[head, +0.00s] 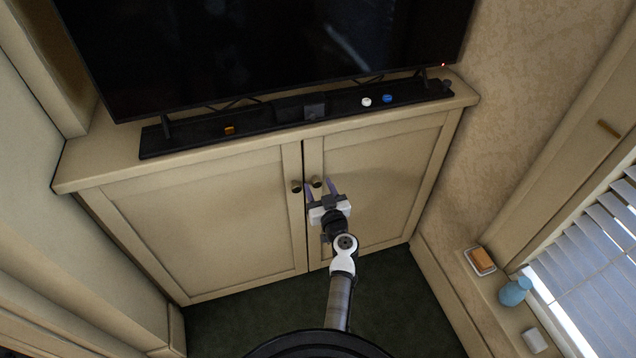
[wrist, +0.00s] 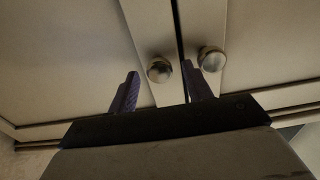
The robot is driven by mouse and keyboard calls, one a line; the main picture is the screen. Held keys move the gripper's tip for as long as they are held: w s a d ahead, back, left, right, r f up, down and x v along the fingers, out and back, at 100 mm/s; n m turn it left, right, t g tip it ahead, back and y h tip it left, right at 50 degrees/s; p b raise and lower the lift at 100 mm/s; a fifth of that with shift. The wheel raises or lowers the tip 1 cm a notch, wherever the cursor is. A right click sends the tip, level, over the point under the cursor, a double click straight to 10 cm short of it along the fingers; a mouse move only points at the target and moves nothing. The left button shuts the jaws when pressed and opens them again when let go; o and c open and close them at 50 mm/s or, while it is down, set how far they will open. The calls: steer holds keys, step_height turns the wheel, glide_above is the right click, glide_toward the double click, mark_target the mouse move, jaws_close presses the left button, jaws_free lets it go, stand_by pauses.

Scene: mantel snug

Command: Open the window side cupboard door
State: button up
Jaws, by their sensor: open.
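The window side cupboard door (head: 376,190) is the right-hand one in the head view, nearest the window, and looks shut. Its round metal knob (head: 317,182) sits near the upper inner corner. My gripper (head: 320,189) is open in front of this door, fingers pointing at the knob. The wrist view seems upside down, so its left knob (wrist: 159,69) appears to be the same one, lying between my two fingers (wrist: 160,76) in the picture. I cannot tell how far the fingertips are from it. The gripper holds nothing.
The other cupboard door (head: 205,225) is shut, its knob (head: 296,187) close beside my left finger. A blue vase (head: 515,292) and soap dish (head: 480,261) stand on the sill at right. Green floor lies in front.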

jaws_close()
stand_by(0.4)
steer(key=shift+s, duration=0.1)
